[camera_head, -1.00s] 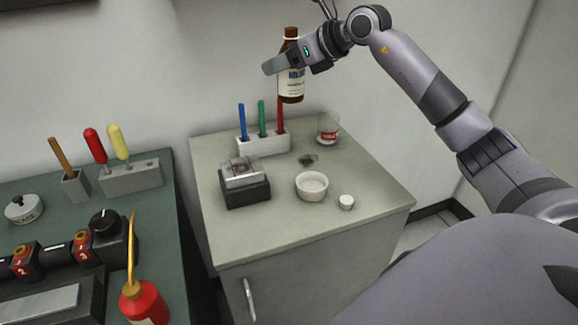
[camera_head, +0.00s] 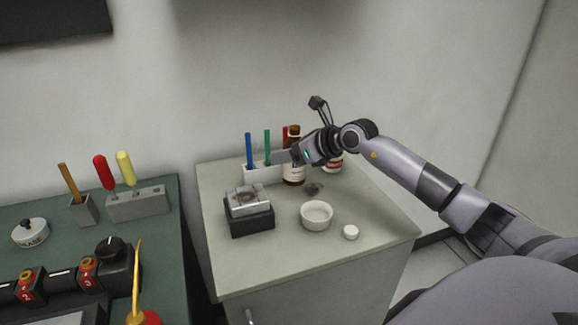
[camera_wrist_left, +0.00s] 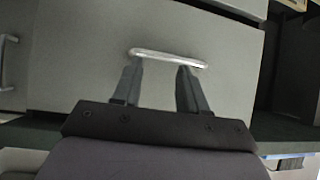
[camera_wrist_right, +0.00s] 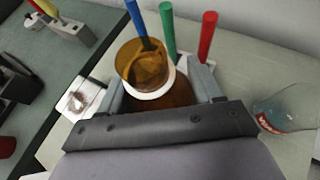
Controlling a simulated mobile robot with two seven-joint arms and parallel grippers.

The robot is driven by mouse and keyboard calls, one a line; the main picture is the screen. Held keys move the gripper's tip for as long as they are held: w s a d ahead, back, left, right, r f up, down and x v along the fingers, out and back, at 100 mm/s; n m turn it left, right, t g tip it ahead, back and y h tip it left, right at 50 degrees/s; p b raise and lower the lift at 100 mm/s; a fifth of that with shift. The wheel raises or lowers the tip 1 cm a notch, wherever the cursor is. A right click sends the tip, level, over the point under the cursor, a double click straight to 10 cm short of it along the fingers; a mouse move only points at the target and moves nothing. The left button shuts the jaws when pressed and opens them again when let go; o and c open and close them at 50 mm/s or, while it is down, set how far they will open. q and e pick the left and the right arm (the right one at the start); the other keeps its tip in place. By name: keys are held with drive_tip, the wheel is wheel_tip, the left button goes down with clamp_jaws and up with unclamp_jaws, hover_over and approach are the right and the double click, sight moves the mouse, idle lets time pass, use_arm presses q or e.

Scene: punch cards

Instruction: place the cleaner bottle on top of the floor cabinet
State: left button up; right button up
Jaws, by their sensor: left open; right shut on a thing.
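The cleaner bottle (camera_head: 294,172) is brown with a white label. It stands upright at the back of the grey floor cabinet top (camera_head: 270,272), at or just above the surface; I cannot tell whether its base touches. My right gripper (camera_head: 296,154) is shut around the bottle. In the right wrist view the bottle (camera_wrist_right: 150,70) is seen from above between the fingers (camera_wrist_right: 160,92). My left gripper (camera_wrist_left: 158,75) is open and empty in the left wrist view, in front of a metal handle (camera_wrist_left: 168,56). It does not show in the head view.
A white holder (camera_head: 262,174) with blue, green and red sticks stands close behind and left of the bottle. A red-labelled jar (camera_head: 333,164) is on its right. A dark box (camera_head: 250,216), a white bowl (camera_head: 317,215) and a small white cap (camera_head: 351,232) stand in front.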

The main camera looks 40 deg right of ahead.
sight(289, 167)
wheel_tip(289, 167, down, 4)
drive_tip(key=shift+f, duration=0.3)
drive_tip(key=shift+f, duration=0.1)
drive_tip(key=o, duration=1.3)
drive_tip(key=shift+f, duration=0.1)
drive_tip(key=shift+c, duration=0.2)
drive_tip(key=b+v, duration=0.1)
drive_tip(key=v, duration=1.1)
